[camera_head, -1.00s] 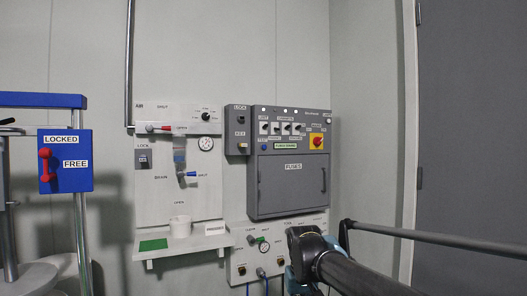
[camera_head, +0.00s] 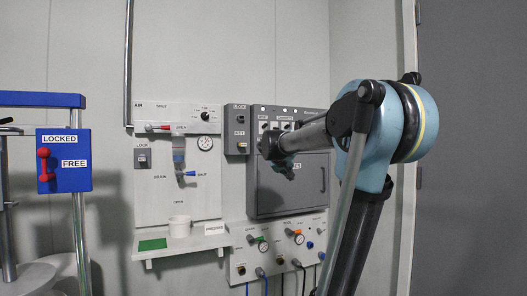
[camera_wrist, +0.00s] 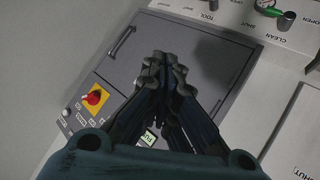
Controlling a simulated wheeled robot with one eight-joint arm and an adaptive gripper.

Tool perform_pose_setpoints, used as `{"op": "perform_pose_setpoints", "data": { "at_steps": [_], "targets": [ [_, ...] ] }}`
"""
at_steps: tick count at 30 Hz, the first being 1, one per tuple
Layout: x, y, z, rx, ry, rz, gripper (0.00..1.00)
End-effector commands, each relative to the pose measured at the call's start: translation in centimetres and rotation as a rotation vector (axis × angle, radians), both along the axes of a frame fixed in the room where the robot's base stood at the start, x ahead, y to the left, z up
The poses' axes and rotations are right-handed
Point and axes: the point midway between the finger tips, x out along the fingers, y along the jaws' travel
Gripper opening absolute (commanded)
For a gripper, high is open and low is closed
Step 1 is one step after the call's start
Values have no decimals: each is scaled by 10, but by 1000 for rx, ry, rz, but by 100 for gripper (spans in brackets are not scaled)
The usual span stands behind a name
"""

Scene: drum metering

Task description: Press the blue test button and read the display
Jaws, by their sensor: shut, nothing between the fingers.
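The grey panel box (camera_head: 258,190) hangs on the wall, with a row of switches along its top. My gripper (camera_head: 284,167) is in front of this box, fingers shut and empty. In the wrist view my gripper (camera_wrist: 163,62) points over the grey door (camera_wrist: 122,72), with the picture turned nearly upside down. A small lit green display (camera_wrist: 148,138) shows partly beside my gripper's fingers; its text is too cut off to read. The blue test button is hidden in both views, behind my arm or gripper. I cannot tell the gap to the panel.
A red knob on a yellow plate (camera_wrist: 95,98) sits near the display. A grey lock box (camera_head: 237,130) is left of the panel. A lower valve panel (camera_head: 240,258) is below.

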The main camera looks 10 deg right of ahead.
Motion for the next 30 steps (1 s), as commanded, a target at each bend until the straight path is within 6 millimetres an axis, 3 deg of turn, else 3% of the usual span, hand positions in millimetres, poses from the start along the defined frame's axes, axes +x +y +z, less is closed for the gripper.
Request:
{"op": "perform_pose_setpoints", "data": {
  "at_steps": [1, 6, 11, 16, 30],
  "targets": [
    [23, 6, 19, -19, -34, 14, 0],
    [81, 25, 67, -68, -139, 62, 0],
    [113, 39, 93, -95, -197, 96, 0],
    [124, 44, 102, -105, -217, 109, 0],
    [130, 46, 102, -105, -217, 110, 0]
  ]
}}
